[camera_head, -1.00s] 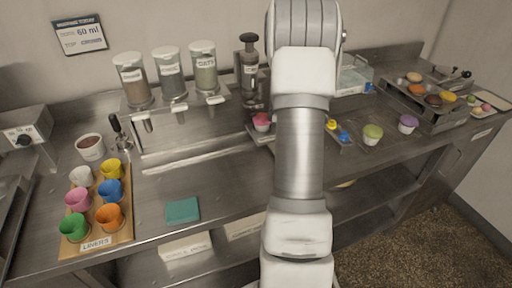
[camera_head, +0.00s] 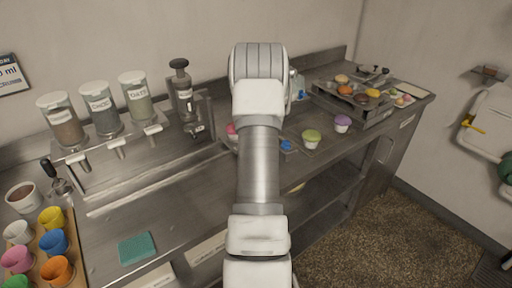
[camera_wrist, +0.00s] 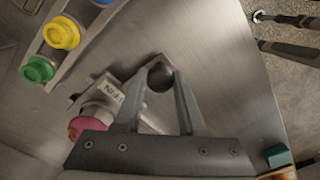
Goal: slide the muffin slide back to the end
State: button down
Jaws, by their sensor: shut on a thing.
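In the wrist view my gripper (camera_wrist: 160,82) is shut on a dark round knob (camera_wrist: 160,76). A metal piece with a small label (camera_wrist: 108,88), which looks like part of the muffin slide, lies beside the fingers. A pink-topped muffin (camera_wrist: 88,122) sits at its lower left, partly hidden by the gripper. In the head view my arm hides the gripper, the knob and most of the slide; only the edge of the pink muffin (camera_head: 231,129) shows left of the arm.
A green-topped muffin (camera_head: 311,137) and a purple-topped one (camera_head: 342,122) stand to the right. Dispensers (camera_head: 103,109) and a teal cloth (camera_head: 137,248) are left of my arm.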

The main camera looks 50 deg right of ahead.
jog(key=shift+d+r, duration=0.1)
jog(key=shift+d, duration=0.15)
jog(key=c, duration=0.5)
grip_release()
notch_tip(320, 180, up, 17)
jog(key=shift+r+p, duration=0.15)
jog(key=shift+p, duration=0.2)
jog(key=shift+a, duration=0.15)
